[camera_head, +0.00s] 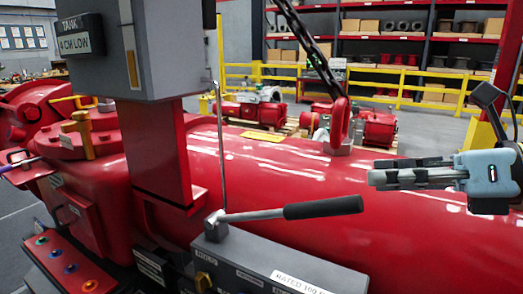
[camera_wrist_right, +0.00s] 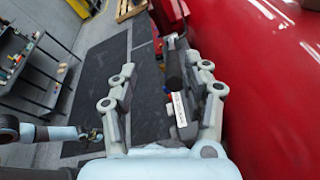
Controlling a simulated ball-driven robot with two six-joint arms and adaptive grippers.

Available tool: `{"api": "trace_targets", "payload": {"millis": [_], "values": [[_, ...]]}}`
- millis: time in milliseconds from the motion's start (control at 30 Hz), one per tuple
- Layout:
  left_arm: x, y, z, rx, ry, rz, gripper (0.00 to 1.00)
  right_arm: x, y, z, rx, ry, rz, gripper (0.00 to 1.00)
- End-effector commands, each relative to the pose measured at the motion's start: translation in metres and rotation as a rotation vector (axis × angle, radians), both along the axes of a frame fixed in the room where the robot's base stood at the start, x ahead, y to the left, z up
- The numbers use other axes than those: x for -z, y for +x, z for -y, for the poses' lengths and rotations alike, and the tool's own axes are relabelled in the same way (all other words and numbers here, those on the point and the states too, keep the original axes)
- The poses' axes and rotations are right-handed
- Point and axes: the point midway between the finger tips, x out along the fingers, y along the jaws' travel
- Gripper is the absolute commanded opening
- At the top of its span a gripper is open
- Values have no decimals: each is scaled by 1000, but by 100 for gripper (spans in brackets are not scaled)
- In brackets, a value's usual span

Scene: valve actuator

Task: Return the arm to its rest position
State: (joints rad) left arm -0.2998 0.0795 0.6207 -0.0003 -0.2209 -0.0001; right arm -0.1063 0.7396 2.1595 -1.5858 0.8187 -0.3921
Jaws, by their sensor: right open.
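My right gripper (camera_head: 376,178) comes in from the right in the head view. It is open and empty, in front of the red actuator body (camera_head: 290,185). In the head view it shows to the right of and above the black-gripped lever (camera_head: 322,207), apart from it. In the right wrist view the two fingers of my right gripper (camera_wrist_right: 161,62) stand spread. Between them, beyond the fingertips, show a dark handle-like part (camera_wrist_right: 174,70) and a grey box with a white label (camera_wrist_right: 180,108).
A grey control box with a "TANK 4 CM LOW" sign (camera_head: 80,43) stands at upper left. Yellow railing (camera_head: 400,88) and shelves lie behind. In the wrist view a cart (camera_wrist_right: 35,65) stands left, beside a dark floor mat (camera_wrist_right: 105,85).

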Motion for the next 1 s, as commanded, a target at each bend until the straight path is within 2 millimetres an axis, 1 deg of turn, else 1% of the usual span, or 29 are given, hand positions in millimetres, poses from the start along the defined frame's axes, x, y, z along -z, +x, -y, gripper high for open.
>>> {"api": "trace_targets", "payload": {"millis": [33,67,100,133,167,200,267,300,367,400,433,467,500,533,567,600,667,700,767,800,833,867,900,967,1000], "values": [[0,0,0,0,0,0,40,-16,1,-8,40,134,3,49],[0,0,0,0,0,0,40,-29,3,-11,77,237,2,49],[0,0,1,0,-1,0,40,-47,5,-11,135,389,-2,49],[0,0,1,0,-1,0,40,-60,8,-8,188,512,-13,49],[0,0,1,0,-1,1,40,-72,11,-1,246,638,-27,49],[0,0,1,-1,-1,1,40,-83,15,13,332,805,-56,49],[0,0,1,-1,-1,1,40,-90,20,39,473,1045,-111,49],[0,0,1,0,-1,1,40,-86,22,60,577,1196,-157,49],[0,0,1,-1,-1,1,40,-69,21,90,745,1411,-241,49],[0,0,1,-1,-1,1,40,-51,17,109,866,1545,-307,49],[0,0,1,-1,-1,1,40,-33,12,121,961,1638,-360,49],[0,0,1,-1,-1,1,40,-14,5,131,1059,1725,-418,49],[0,0,1,-1,-1,1,40,14,-6,140,1196,1828,-500,49],[0,0,1,-1,-1,1,40,36,-17,144,1299,1893,-563,49],[0,0,1,-1,-1,1,40,55,-28,145,1396,1947,-624,49],[0,0,1,-1,-1,1,40,80,-44,144,1516,2000,-701,49],[0,0,1,-1,-1,1,40,109,-67,138,1674,2053,-807,49],[0,0,1,-1,-1,1,40,126,-82,132,1771,2072,-871,49],[0,0,1,0,-1,1,40,146,-104,122,1903,2086,-960,49],[0,0,0,0,0,1,40,157,-118,114,1983,2087,-1020,49],[0,0,0,0,0,1,40,164,-128,109,2042,2084,-1061,49],[0,0,0,0,0,1,40,171,-138,103,-2084,-2065,1095,49],[0,0,0,0,0,1,40,179,-152,94,-2076,-1974,1104,49],[0,0,0,0,0,1,40,188,-172,81,-2064,-1846,1120,49],[0,0,0,0,0,1,40,193,-186,72,-2057,-1762,1129,49]]}}
